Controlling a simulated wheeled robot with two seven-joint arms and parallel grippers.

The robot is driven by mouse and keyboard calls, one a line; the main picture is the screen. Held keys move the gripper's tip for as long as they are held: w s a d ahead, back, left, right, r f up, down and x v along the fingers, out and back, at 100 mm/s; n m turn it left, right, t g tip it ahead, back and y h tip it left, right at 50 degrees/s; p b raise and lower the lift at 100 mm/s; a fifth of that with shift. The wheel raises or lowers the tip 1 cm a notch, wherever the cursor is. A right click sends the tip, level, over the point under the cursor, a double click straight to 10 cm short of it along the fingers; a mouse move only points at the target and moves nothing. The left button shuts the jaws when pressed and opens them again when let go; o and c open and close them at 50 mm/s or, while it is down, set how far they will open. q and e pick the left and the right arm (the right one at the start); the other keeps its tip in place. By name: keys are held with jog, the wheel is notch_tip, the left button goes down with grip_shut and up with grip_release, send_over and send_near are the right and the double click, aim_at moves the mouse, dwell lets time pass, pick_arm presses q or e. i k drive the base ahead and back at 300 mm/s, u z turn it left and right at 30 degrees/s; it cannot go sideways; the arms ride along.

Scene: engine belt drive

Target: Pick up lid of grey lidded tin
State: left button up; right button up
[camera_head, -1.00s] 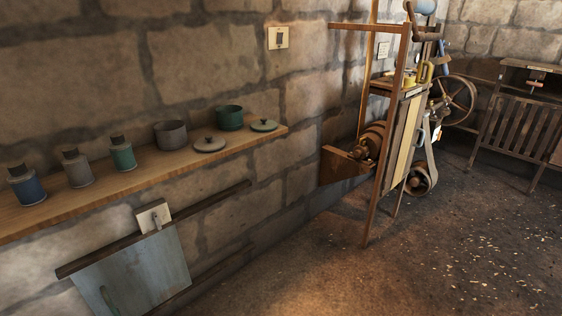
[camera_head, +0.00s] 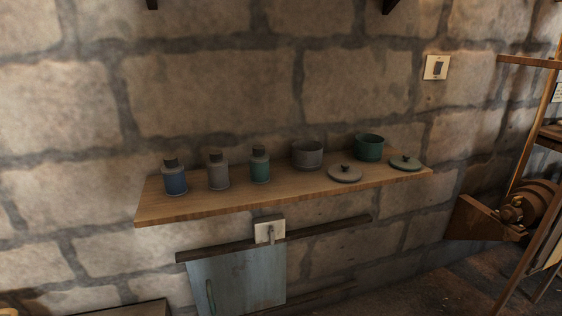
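The grey tin (camera_head: 307,155) stands open on the wooden wall shelf, right of the middle of the view. Its grey lid (camera_head: 345,173), round with a small dark knob, lies flat on the shelf in front of it and to its right. The lid is apart from the tin and nothing covers it. Neither of my grippers is in view.
On the shelf (camera_head: 190,208) stand a green tin (camera_head: 368,147), its green lid (camera_head: 405,163), and blue (camera_head: 174,178), grey (camera_head: 218,172) and green (camera_head: 260,166) bottles. A blue-grey panel (camera_head: 238,281) is below. Wooden machinery (camera_head: 525,205) stands at the right.

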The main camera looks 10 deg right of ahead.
aim_at(343, 172)
jog(key=u, duration=0.2)
jog(key=i, duration=0.85)
jog(key=z, duration=0.85)
jog(key=i, duration=0.5)
jog(key=z, duration=0.6)
